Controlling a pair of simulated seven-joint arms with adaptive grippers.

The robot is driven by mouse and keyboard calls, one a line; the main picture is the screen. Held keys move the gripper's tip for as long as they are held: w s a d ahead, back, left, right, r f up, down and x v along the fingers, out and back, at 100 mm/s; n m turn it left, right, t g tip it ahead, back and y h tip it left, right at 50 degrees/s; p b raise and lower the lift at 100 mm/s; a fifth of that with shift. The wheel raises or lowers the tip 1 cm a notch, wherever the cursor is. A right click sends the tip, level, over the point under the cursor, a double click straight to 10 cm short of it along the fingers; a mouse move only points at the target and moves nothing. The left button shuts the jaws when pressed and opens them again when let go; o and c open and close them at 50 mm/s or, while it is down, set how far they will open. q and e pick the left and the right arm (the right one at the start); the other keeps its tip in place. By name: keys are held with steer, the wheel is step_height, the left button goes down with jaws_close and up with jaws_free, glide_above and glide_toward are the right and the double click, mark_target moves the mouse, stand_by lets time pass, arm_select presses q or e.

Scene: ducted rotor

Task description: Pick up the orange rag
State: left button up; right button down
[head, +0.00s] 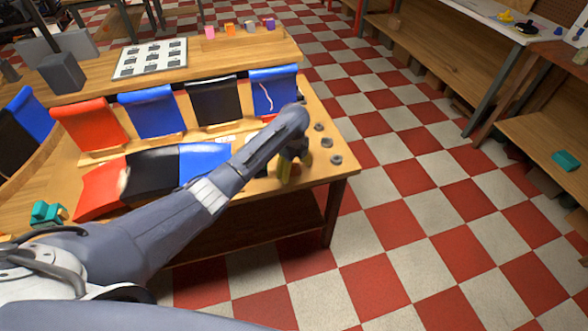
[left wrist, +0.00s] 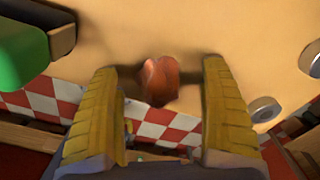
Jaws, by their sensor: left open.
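The orange rag (left wrist: 160,80) is a small crumpled orange-brown piece on the wooden table near its edge, in the left wrist view. My left gripper (head: 290,172) is over the near right corner of the table in the head view. In the left wrist view its two yellow fingers stand wide apart, one on each side of the rag, with clear gaps between. The gripper is open and holds nothing. In the head view I cannot make out the rag; my left arm and gripper cover that part of the table. My right gripper is not in view.
Several grey round pieces (head: 326,142) lie right of the gripper. Red, blue and black panels (head: 150,172) spread to the left. A green object (left wrist: 20,42) is at the wrist view's left. The table edge is close; checkered floor (head: 420,230) lies beyond.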

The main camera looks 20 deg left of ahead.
arm_select(q)
steer(key=c, duration=1.4)
steer(key=shift+o, duration=0.2)
steer(key=shift+r, duration=0.15)
